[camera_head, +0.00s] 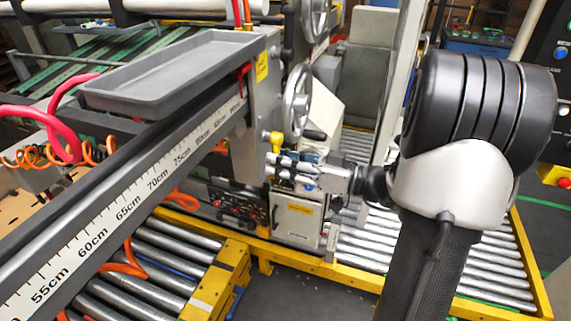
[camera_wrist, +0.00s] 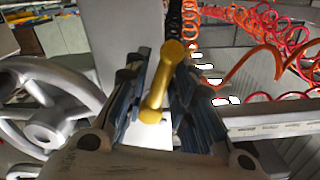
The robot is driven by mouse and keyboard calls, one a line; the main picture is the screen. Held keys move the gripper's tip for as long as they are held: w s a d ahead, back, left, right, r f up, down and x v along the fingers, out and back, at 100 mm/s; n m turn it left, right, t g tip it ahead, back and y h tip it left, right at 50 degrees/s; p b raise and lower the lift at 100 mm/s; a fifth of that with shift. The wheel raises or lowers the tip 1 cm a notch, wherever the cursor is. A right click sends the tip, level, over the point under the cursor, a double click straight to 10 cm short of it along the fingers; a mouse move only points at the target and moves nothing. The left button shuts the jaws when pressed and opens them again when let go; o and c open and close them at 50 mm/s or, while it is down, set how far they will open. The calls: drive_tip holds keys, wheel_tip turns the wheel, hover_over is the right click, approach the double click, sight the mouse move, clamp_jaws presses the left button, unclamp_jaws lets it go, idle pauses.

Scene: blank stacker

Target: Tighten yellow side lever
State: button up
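The yellow side lever (camera_head: 276,140) stands out from the grey machine column at the end of the ruler beam. In the wrist view the lever (camera_wrist: 160,85) is tilted, its upper knob leaning right. My gripper (camera_head: 280,168) reaches in from the right, with its fingertips close by the lever, just below its knob. In the wrist view my gripper (camera_wrist: 163,95) has one dark finger on each side of the lever, with gaps between. It looks open. Whether either finger touches the lever is unclear.
A grey handwheel (camera_head: 298,100) stands just above and right of the lever, left in the wrist view (camera_wrist: 45,115). The ruler beam (camera_head: 130,195) runs to the lower left under a grey tray (camera_head: 175,72). Orange coiled hoses (camera_wrist: 265,50) hang nearby. Roller conveyors (camera_head: 150,265) lie below.

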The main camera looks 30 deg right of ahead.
drive_tip(key=shift+w+d+f+n+b, duration=0.15)
drive_tip(key=shift+n+b, duration=0.3)
drive_tip(key=shift+b, duration=0.65)
drive_tip(key=shift+w+d+f+n+b, duration=0.15)
drive_tip(key=shift+n+b, duration=0.3)
drive_tip(key=shift+b, duration=0.65)
drive_tip(key=shift+w+d+r+n, duration=0.2)
drive_tip(key=shift+d+n, duration=0.3)
drive_tip(key=shift+n, duration=0.6)
drive_tip(key=v, duration=0.9)
drive_tip(key=shift+a, duration=0.1)
